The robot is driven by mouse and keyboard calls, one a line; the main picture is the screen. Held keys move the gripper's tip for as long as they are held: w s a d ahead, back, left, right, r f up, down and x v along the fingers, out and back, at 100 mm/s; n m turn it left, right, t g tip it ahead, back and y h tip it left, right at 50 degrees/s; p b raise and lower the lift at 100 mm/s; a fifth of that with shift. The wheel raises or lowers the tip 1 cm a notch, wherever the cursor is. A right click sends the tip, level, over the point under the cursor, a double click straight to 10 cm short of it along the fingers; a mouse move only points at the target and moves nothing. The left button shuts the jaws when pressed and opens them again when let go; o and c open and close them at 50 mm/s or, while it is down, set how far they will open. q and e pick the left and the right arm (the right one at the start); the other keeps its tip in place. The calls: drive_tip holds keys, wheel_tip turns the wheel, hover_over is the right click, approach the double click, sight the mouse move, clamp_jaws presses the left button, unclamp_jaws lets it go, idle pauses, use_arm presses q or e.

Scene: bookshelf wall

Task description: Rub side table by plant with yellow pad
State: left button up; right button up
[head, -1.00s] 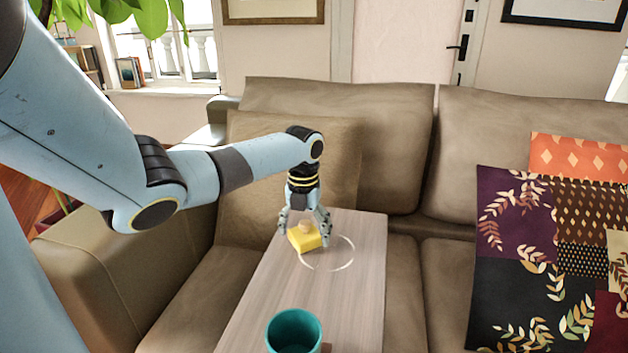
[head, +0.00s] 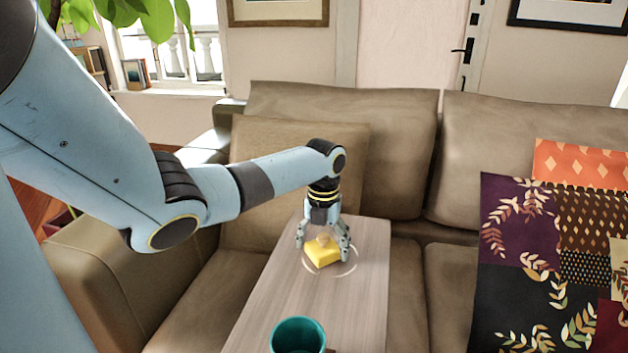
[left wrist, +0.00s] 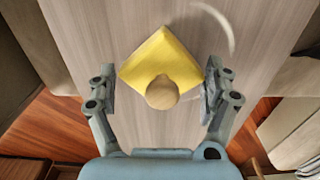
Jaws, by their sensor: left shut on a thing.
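The yellow pad (head: 323,254) has a round tan knob on top and rests on the far part of the narrow wooden side table (head: 290,300). A pale ring mark (head: 350,268) on the tabletop is partly covered by the pad. My left gripper (head: 323,243) points down and is shut on the knob of the pad. In the left wrist view the pad (left wrist: 160,58) lies between the two fingers, on the table's wood grain (left wrist: 105,20), with part of the ring (left wrist: 226,28) showing at its upper right. My right gripper is not in view.
A teal cup (head: 298,335) stands at the table's near end. A brown sofa (head: 400,180) surrounds the table, with a patterned blanket (head: 560,260) at right. Green leaves (head: 150,15) hang at upper left. The tabletop between cup and pad is clear.

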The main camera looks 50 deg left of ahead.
sight(304, 257)
use_arm(q)
drive_tip(key=shift+w+d, duration=1.3)
drive_tip(key=shift+d, duration=0.15)
drive_tip(key=shift+w+d+f+b, duration=0.1)
drive_tip(key=shift+w+d+b, duration=0.25)
drive_tip(key=shift+w+d, duration=0.3)
drive_tip(key=shift+w+d+f+b, duration=0.1)
drive_tip(key=shift+w+d+b, duration=0.25)
drive_tip(key=shift+d, duration=0.35)
drive_tip(key=shift+s+d+r+p, duration=0.25)
drive_tip(key=shift+s+d+p, duration=0.35)
drive_tip(key=shift+p, duration=0.6)
drive_tip(key=shift+s+a, duration=0.1)
drive_tip(key=shift+s, duration=0.05)
drive_tip(key=shift+s+a+r+p, duration=0.1)
drive_tip(key=shift+s+a+p, duration=0.8)
drive_tip(key=shift+a, duration=0.35)
drive_tip(key=shift+s+a+f+p, duration=0.2)
drive_tip(key=shift+s+a+p, duration=0.35)
drive_tip(key=shift+s+a, duration=1)
drive_tip(key=shift+s+a+r+p, duration=0.1)
drive_tip(key=shift+s+a+p, duration=0.15)
drive_tip(key=shift+s+a, duration=0.45)
drive_tip(key=shift+s+a+p, duration=0.25)
drive_tip(key=shift+s+a, duration=0.1)
drive_tip(key=shift+a, duration=0.5)
